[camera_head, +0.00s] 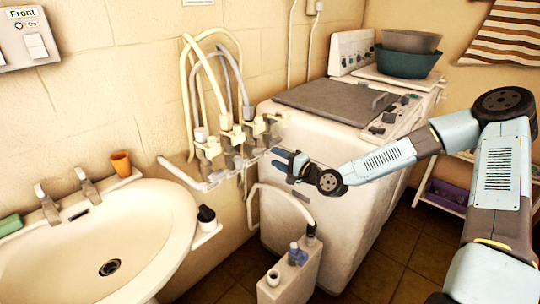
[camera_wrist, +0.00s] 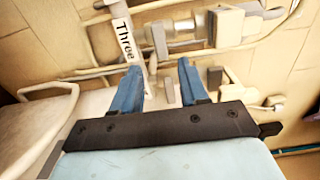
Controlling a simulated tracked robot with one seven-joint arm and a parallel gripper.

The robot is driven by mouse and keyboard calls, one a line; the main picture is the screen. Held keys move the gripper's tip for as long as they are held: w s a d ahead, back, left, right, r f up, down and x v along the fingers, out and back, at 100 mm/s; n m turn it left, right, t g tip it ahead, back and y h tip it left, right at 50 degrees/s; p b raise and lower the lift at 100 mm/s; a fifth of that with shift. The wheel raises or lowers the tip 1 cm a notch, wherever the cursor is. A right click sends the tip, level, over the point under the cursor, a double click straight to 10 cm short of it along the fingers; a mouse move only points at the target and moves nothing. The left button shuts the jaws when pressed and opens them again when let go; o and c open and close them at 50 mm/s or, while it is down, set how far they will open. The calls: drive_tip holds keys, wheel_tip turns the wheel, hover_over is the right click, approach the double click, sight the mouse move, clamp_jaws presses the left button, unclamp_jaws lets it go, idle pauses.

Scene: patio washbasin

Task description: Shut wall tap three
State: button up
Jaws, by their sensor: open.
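Several wall taps with hoses (camera_head: 235,140) stand in a row on the wall pipe, left of the washing machine. Whether this tap is open or shut I cannot tell. My gripper (camera_head: 281,161) is just right of the tap row, in front of the machine. Its two blue fingers (camera_wrist: 158,74) are apart with nothing held between them. The gap to the tap is hard to judge.
A white washing machine (camera_head: 325,140) stands behind my gripper. A basin (camera_head: 160,215) with two taps and an orange cup (camera_head: 121,163) is at left. A pale narrow container (camera_head: 288,282) with a hose stands below. Hoses (camera_head: 190,90) loop above the taps.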

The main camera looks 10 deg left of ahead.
drive_tip(key=v, duration=0.7)
drive_tip(key=shift+s+d, duration=0.15)
drive_tip(key=shift+d, duration=0.1)
drive_tip(key=shift+f, duration=0.1)
drive_tip(key=s+d+f+n+g+h, duration=0.3)
drive_tip(key=d+f+n+g+h, duration=0.15)
drive_tip(key=f+n+h, duration=0.2)
drive_tip(key=s+d+r+n+h, duration=0.1)
drive_tip(key=s+d+r+h, duration=0.1)
drive_tip(key=d+r+h, duration=0.65)
drive_tip(key=s+d+r+h, duration=0.1)
drive_tip(key=s+d+r, duration=0.75)
drive_tip(key=r, duration=0.35)
drive_tip(key=s+d+r, duration=0.1)
drive_tip(key=s+r, duration=0.4)
drive_tip(key=s, duration=0.3)
drive_tip(key=s+d+r+y, duration=0.1)
drive_tip(key=s+d+r, duration=0.1)
drive_tip(key=s+r, duration=0.4)
drive_tip(key=shift+s, duration=1)
